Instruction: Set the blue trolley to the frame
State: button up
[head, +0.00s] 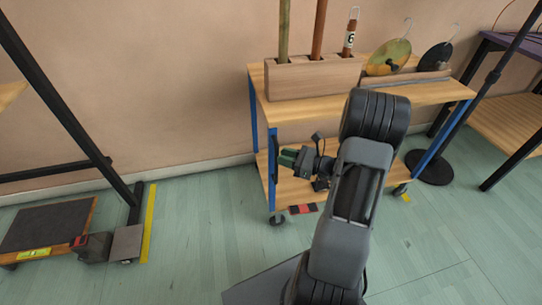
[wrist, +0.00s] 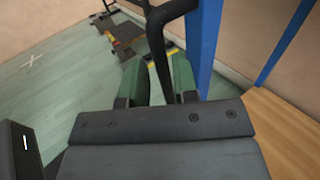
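The blue trolley (head: 271,158) stands against the wall, with blue legs, two wooden shelves and castors. My gripper (head: 288,157) is at its left end, by a black handle bar (head: 292,173). In the wrist view, my green fingers (wrist: 160,82) stand apart with the black bar (wrist: 158,45) running between them; a gap seems to show, and firm contact cannot be made out. A blue leg (wrist: 204,45) is just right of the fingers. The black frame (head: 62,103) stands at far left, with a grey block (head: 127,243) at its foot.
The trolley carries a wooden block (head: 312,78) holding upright tubes, and a rack with discs (head: 388,58). A low dark-topped platform (head: 47,227) lies by the frame. A yellow floor strip (head: 150,222) runs beside it. The floor between strip and trolley is clear. A black stand (head: 430,166) is at right.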

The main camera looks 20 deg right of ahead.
aim_at(271, 153)
jog(key=shift+b+x, duration=0.45)
jog(key=shift+x, duration=2.15)
jog(key=shift+c, duration=0.3)
grip_shut()
